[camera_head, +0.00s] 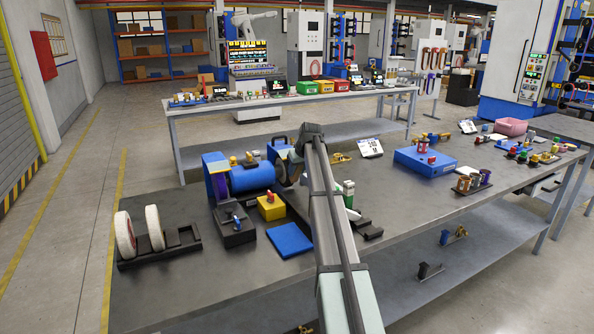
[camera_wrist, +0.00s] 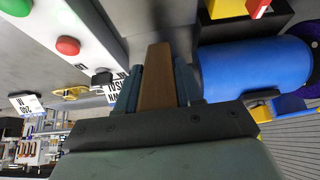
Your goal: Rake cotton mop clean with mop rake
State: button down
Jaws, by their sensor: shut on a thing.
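My gripper (camera_wrist: 158,85) is shut on a flat brown piece, which looks like the handle of the mop rake (camera_wrist: 156,72). No rake teeth show. In the head view my gripper (camera_head: 309,133) is above the bench, by the right end of the blue polishing motor (camera_head: 252,178), and its grip is hidden by my arm. A tan wheel, apparently the cotton mop (camera_head: 284,172), sits at that end, partly covered by my arm. Contact between rake and mop cannot be seen. The motor's blue body (camera_wrist: 250,70) is right of my gripper in the wrist view. A purple wheel (camera_head: 217,186) is at its left end.
Two white wheels (camera_head: 125,236) stand in a black rack at the left. A black block (camera_head: 233,226), yellow box (camera_head: 270,207) and blue pad (camera_head: 290,240) lie before the motor. Green (camera_wrist: 76,6) and red buttons (camera_wrist: 68,46) are close left of my gripper. The bench's front left is bare.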

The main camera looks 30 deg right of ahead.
jog(key=shift+s, duration=0.1)
dwell(0.6)
jog(key=shift+s, duration=1.65)
jog(key=s, duration=0.4)
jog(key=shift+r, duration=0.15)
notch_tip(320, 180, up, 8)
dwell(0.6)
jog(key=shift+d+f, duration=0.1)
jog(key=shift+f, duration=0.1)
